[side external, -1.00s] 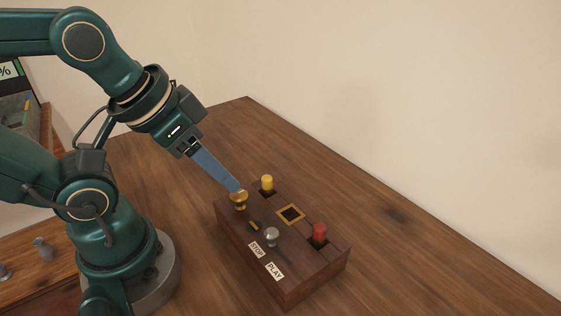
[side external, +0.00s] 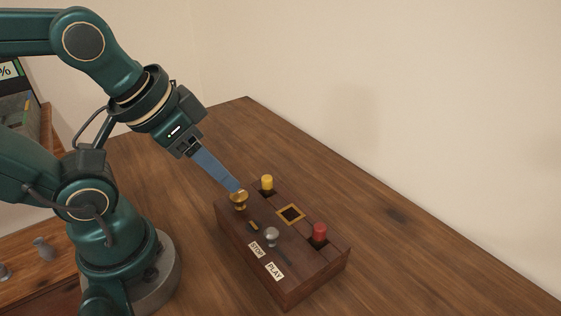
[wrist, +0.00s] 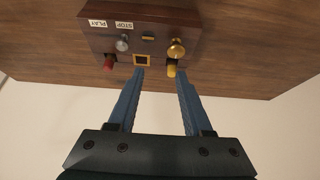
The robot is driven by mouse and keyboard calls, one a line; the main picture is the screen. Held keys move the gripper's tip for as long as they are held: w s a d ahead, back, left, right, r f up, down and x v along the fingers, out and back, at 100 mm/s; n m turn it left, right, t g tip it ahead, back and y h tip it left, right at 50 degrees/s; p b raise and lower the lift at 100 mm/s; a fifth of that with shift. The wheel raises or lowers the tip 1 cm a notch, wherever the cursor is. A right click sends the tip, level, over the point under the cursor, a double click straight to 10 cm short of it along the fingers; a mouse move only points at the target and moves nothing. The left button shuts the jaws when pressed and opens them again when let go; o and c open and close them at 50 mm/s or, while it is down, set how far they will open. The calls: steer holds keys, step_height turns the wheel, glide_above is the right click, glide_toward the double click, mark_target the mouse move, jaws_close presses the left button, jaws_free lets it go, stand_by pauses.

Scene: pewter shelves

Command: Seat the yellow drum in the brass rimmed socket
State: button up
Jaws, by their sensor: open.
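The yellow drum (side external: 267,182) stands upright in a dark recess at the far left corner of a wooden box (side external: 280,270). It also shows in the wrist view (wrist: 171,71), close to the right fingertip. The brass rimmed socket (side external: 290,213) is a square opening in the box top, dark inside, between the yellow drum and a red drum (side external: 319,232). It also shows in the wrist view (wrist: 142,60). My gripper (wrist: 160,75) is open with nothing between its blue fingers. In the side view its fingertips are close to a brass knob (side external: 239,198), beside the yellow drum; contact cannot be told.
A silver knob (side external: 271,236) sits at a slot in the box top, near the STOP label (side external: 257,249) and PLAY label (side external: 274,271). The wooden table (side external: 420,250) is clear around the box. A pale wall (side external: 430,90) rises behind.

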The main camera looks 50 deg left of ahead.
steer(key=shift+o, duration=0.3)
steer(key=shift+o, duration=0.5)
steer(key=n+g, duration=0.4)
steer(key=g, duration=0.1)
glide_above(266, 177)
step_height(266, 177, down, 3)
steer(key=shift+w+d+f, duration=0.1)
steer(key=shift+d, duration=0.05)
steer(key=shift+f+g, duration=0.3)
steer(key=shift+f, duration=2.6)
